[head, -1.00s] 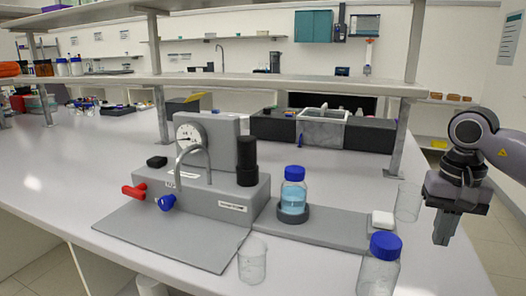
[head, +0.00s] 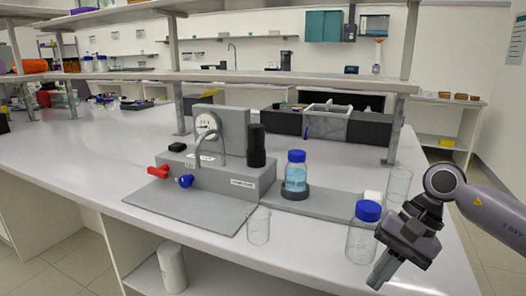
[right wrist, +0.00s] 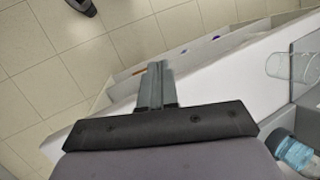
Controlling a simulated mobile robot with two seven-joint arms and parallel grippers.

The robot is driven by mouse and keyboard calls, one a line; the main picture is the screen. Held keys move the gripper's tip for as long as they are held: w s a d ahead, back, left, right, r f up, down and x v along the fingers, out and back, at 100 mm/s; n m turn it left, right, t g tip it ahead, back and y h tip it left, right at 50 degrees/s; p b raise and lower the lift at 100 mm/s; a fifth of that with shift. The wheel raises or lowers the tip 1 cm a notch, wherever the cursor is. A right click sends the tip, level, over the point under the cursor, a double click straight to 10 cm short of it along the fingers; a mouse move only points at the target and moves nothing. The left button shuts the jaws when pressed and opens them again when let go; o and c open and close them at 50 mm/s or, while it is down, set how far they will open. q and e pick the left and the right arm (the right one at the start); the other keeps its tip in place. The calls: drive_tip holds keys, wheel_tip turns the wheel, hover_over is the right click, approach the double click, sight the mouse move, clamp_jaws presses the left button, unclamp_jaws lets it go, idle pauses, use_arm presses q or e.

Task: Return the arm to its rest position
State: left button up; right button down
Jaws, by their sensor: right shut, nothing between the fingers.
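My right gripper (head: 380,274) is at the right of the head view, at the bench's front right, in front of the clear bottle with the blue cap (head: 364,230). Its fingers are shut with nothing between them and point down and to the left. In the right wrist view the shut fingers (right wrist: 152,84) show over the bench edge and the tiled floor. My left gripper is not in view.
The grey rig (head: 222,178) with gauge, red and blue valves stands mid-bench. A blue-liquid bottle (head: 295,174) sits in a dark ring holder. Empty beakers stand at the front (head: 258,228) and right (head: 398,184). A shelf (head: 300,79) spans behind.

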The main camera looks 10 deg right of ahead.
drive_tip(key=s+a+m+t+y, duration=0.2)
drive_tip(key=a+m+y, duration=0.5)
drive_tip(key=a+m, duration=0.2)
drive_tip(key=s+a+m+t+y, duration=0.1)
drive_tip(key=s+a+m+y, duration=0.1)
drive_tip(key=a+m+y, duration=0.6)
drive_tip(key=w+d+f+m+t+h, duration=0.15)
drive_tip(key=f+m+t+h, duration=0.3)
drive_tip(key=m, duration=0.55)
drive_tip(key=s+d+f+m+t+h, duration=0.1)
drive_tip(key=d+f+m+t+h, duration=0.3)
drive_tip(key=m, duration=0.7)
drive_tip(key=w+d+f+m+t+h, duration=0.1)
drive_tip(key=f+m+t+h, duration=0.25)
drive_tip(key=m+t, duration=0.45)
drive_tip(key=s+d+f+m+g+h, duration=0.3)
drive_tip(key=s+f+m, duration=0.3)
drive_tip(key=f+m, duration=0.2)
drive_tip(key=s+d+f+m+g+h+p, duration=0.1)
drive_tip(key=s+d+f+m+g+h, duration=0.2)
drive_tip(key=s+f+m+g, duration=0.2)
wheel_tip(320, 180, down, 3)
drive_tip(key=s+m, duration=0.2)
drive_tip(key=m, duration=0.1)
drive_tip(key=shift+s+d, duration=0.15)
drive_tip(key=shift+s, duration=0.05)
